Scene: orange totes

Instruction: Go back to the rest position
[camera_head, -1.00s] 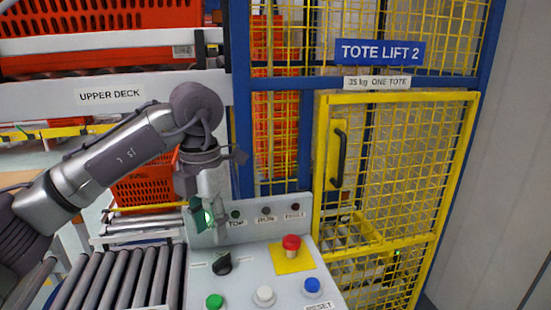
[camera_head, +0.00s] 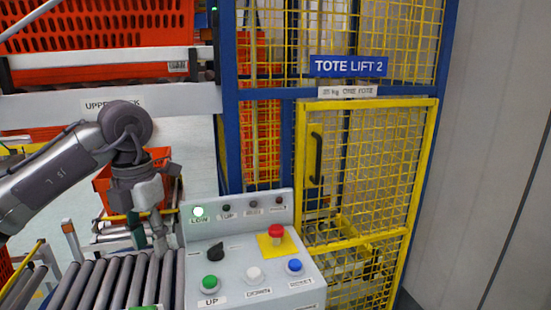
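My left gripper (camera_head: 150,236) hangs from my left arm, fingers down, over the roller conveyor (camera_head: 118,278) and just left of the control panel (camera_head: 252,256). Its fingers show small and partly overlapped, so I cannot tell whether they are open or shut. I see nothing held in it. It is apart from the panel's buttons. My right gripper is not in view. The panel carries a green UP button (camera_head: 210,282), a white DOWN button (camera_head: 254,274), a blue RESET button (camera_head: 295,266), a black selector knob (camera_head: 215,252) and a red mushroom button (camera_head: 276,231). The LOW lamp (camera_head: 198,212) is lit.
A yellow mesh gate (camera_head: 366,180) with a black handle (camera_head: 317,158) closes the blue-framed lift right of the panel. Orange totes (camera_head: 100,35) sit on the upper deck at the back left. A plain grey wall (camera_head: 485,150) is at the right.

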